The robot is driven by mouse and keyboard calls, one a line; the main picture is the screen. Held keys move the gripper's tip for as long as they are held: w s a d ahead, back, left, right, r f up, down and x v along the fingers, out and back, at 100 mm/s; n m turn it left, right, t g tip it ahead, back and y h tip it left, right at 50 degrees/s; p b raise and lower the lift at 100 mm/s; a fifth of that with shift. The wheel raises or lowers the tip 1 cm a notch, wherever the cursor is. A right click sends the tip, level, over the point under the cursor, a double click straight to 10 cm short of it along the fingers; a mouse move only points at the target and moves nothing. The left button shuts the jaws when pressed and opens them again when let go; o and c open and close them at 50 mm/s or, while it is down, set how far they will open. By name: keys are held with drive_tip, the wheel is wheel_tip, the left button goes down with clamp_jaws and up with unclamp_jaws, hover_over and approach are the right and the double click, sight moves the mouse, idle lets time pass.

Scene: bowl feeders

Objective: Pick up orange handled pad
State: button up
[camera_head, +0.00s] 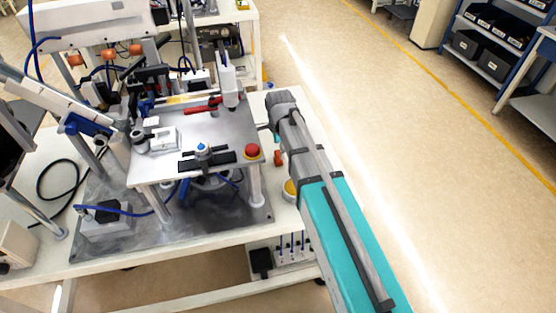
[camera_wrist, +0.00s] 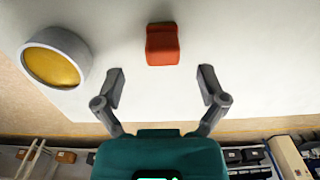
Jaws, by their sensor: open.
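The orange handled pad (camera_wrist: 162,45) shows in the wrist view as a small red-orange block on the white table, at the top centre. In the head view a small orange patch (camera_head: 278,158), which looks like the same pad, lies just left of my arm. My gripper (camera_wrist: 161,84) is open and empty in the wrist view, its two grey fingers spread apart. The pad appears beyond the fingertips, roughly centred between them, with no contact visible. In the head view my arm mostly hides the gripper.
A round white cup with a yellow inside (camera_wrist: 52,64) stands left of the pad; it also shows in the head view (camera_head: 291,188). A raised metal plate (camera_head: 215,135) with a red button (camera_head: 252,151) and feeder equipment stands to the left. White table surface surrounds the pad.

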sight(278, 153)
drive_tip(key=shift+f, duration=0.2)
wheel_tip(278, 153, down, 5)
drive_tip(key=b, duration=0.5)
drive_tip(key=shift+w+a, duration=0.1)
drive_tip(key=shift+a, duration=0.05)
drive_tip(key=shift+r, duration=0.1)
idle(0.5)
clamp_jaws()
idle(0.3)
drive_tip(key=shift+r, duration=0.2)
wheel_tip(278, 153, up, 3)
drive_tip(key=p, duration=0.3)
drive_tip(key=shift+r+p, duration=0.15)
drive_tip(key=shift+p, duration=0.15)
drive_tip(key=w+d, duration=0.1)
drive_tip(key=d, duration=0.4)
drive_tip(key=w+d, duration=0.2)
drive_tip(key=d, duration=0.4)
drive_tip(key=w+d, duration=0.2)
drive_tip(key=d, duration=0.4)
drive_tip(key=shift+d, duration=0.15)
